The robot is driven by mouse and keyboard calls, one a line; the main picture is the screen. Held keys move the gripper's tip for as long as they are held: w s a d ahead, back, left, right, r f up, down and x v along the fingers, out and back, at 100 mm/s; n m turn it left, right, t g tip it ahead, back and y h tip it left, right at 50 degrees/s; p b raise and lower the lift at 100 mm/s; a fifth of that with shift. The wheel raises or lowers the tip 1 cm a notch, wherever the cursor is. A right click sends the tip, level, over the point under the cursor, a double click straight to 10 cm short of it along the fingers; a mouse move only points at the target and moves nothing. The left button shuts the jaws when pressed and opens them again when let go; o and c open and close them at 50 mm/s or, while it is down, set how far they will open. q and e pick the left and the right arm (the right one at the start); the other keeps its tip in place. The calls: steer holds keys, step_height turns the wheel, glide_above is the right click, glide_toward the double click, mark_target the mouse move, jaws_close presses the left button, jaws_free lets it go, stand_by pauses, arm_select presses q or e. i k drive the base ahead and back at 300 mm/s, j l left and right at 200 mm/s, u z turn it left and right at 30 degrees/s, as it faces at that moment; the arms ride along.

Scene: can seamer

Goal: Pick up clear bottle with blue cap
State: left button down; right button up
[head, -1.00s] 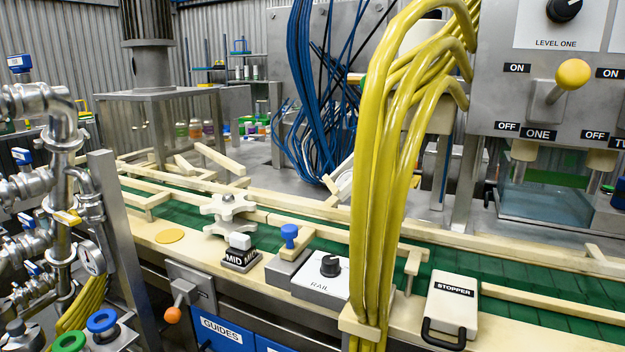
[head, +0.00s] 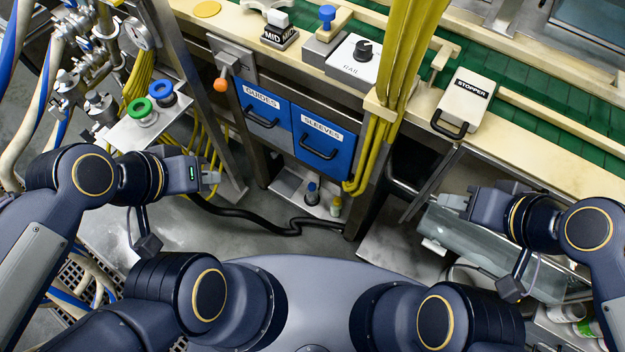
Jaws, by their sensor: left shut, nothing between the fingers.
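My right gripper (head: 446,201) is on the right, near the machine's lower right opening and apart from the bottle. I cannot tell whether its fingers are open.
Blue drawers (head: 322,145) overhang the shelf (head: 285,184). Yellow cables (head: 385,110) hang to their right. A black hose (head: 265,227) crosses the floor. A clear panel (head: 475,240) lies near my right gripper.

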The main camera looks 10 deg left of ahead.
mark_target(311, 189)
steer(key=l+u, duration=0.1)
steer(key=u, duration=1.4)
steer(key=i+l+u, duration=0.1)
steer(key=i+l, duration=0.2)
